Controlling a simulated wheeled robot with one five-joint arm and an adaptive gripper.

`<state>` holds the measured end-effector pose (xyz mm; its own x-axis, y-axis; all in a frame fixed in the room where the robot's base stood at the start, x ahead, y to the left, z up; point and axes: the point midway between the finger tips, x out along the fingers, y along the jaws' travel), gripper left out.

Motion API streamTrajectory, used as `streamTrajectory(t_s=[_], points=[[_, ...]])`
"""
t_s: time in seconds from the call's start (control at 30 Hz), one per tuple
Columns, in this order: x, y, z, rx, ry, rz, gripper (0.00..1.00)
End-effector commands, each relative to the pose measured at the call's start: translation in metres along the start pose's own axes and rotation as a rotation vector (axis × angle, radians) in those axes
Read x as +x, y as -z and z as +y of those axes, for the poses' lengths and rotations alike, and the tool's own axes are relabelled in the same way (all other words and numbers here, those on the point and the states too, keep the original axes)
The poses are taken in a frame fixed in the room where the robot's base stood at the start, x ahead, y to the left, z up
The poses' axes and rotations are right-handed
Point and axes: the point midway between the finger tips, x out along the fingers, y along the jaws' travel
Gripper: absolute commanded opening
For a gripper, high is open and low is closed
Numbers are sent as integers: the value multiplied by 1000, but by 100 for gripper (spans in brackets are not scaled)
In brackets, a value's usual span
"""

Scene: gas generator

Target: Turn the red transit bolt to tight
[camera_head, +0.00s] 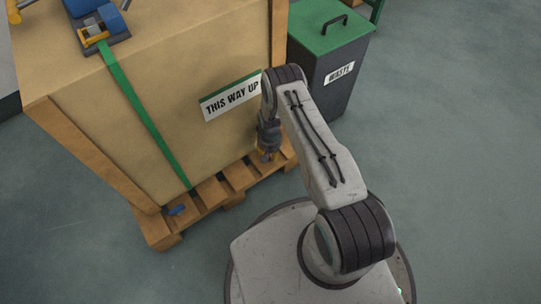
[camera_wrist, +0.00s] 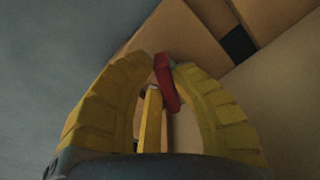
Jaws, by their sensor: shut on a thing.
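The red transit bolt (camera_wrist: 167,83) shows in the wrist view as a red bar between the yellow fingertips of my gripper (camera_wrist: 163,66). The fingers are shut on it, with the bar's lower end pointing toward the palm. A yellow strip (camera_wrist: 150,120) shows between the fingers, below the bar. In the head view my gripper (camera_head: 267,154) is low at the front right of the wooden crate, close to the pallet. The bolt cannot be made out there.
The crate (camera_head: 190,60) has a "THIS WAY UP" label (camera_head: 231,95) and a green strap (camera_head: 140,110). A waste bin (camera_head: 335,80) stands behind right. Floor at right is clear.

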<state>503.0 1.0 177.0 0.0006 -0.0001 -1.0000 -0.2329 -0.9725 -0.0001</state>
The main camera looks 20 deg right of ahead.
Motion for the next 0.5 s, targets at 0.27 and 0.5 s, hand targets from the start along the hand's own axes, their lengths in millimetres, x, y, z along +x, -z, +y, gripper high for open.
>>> streamTrajectory(t_s=[0.27, 0.5], points=[[4, -2, -4, 262, 0, -1, 0], [3, -2, -6, 491, 0, 0, 0]])
